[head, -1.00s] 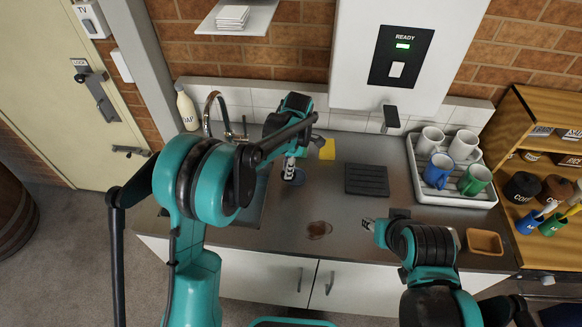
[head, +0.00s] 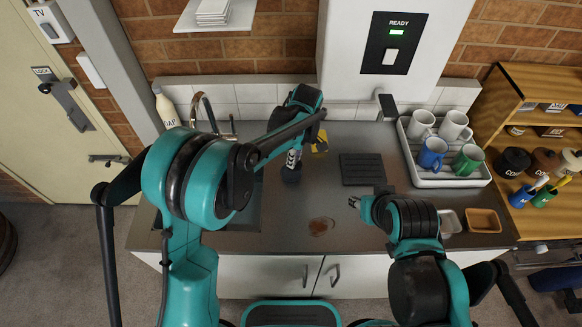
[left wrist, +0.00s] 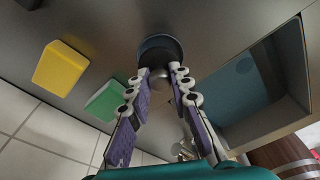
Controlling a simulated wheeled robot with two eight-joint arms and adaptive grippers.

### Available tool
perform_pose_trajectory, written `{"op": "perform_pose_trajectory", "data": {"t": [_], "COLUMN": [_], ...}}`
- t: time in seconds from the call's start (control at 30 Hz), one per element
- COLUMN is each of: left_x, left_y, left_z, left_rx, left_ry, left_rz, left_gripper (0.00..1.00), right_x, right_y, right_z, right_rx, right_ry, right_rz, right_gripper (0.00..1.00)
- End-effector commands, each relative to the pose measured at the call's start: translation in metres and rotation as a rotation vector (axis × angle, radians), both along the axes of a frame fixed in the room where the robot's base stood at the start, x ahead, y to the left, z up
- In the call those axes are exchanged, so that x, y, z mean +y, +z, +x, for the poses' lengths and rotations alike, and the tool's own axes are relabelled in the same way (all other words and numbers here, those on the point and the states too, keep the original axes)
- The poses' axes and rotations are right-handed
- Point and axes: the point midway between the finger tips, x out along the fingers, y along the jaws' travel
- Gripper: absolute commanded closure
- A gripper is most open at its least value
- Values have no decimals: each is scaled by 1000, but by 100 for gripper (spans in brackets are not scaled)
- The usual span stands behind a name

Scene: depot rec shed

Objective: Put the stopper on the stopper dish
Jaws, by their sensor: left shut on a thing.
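The stopper (left wrist: 158,46) is a dark, round piece at my left fingertips in the left wrist view, with a greyish knob between the fingers. My left gripper (left wrist: 161,78) is shut on it. In the head view my left gripper (head: 294,160) points down over the counter, right of the sink, with the dark stopper (head: 291,175) at its tip. I cannot tell whether the stopper touches what is below it. I cannot make out a separate stopper dish; it may be hidden under the stopper. My right gripper (head: 354,202) is over the counter's front right, its jaws too small to judge.
A yellow sponge (left wrist: 60,68) and a green one (left wrist: 106,100) lie near the wall side. The sink (left wrist: 262,90) opens beside the gripper. A black ribbed mat (head: 362,169), mug rack (head: 445,181) and brown tray (head: 484,221) stand right. A brown stain (head: 320,226) marks the front counter.

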Motion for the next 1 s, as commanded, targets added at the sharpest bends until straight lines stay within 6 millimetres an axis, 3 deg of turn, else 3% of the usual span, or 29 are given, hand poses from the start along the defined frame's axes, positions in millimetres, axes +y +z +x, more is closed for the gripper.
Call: {"op": "perform_pose_trajectory", "data": {"t": [0.23, 0.47, 0.83, 0.87, 0.9, 0.93, 1.0], "left_x": [10, 10, 10, 10, 10, 10, 10], "left_y": [-15, -46, -51, -50, -49, -49, -49], "left_z": [4, 4, 4, 4, 4, 4, 4], "left_rx": [0, 0, 0, 0, 0, 0, 0], "left_ry": [0, 0, 1, 1, 1, 1, 1], "left_rz": [0, 0, 0, 0, 0, 0, 0], "left_gripper": [100, 100, 100, 75, 64, 59, 59], "right_x": [0, 0, 0, 0, 0, 0, 0], "right_y": [-5, -15, -17, -17, -16, -16, -16], "right_z": [0, 0, 0, 0, 0, 0, 0], "right_rx": [0, 0, 0, 0, 0, 0, 0], "right_ry": [0, 0, 0, 0, 0, 0, 0], "right_rz": [0, 0, 0, 0, 0, 0, 0], "right_gripper": [60, 60, 60, 60, 60, 60, 60]}}
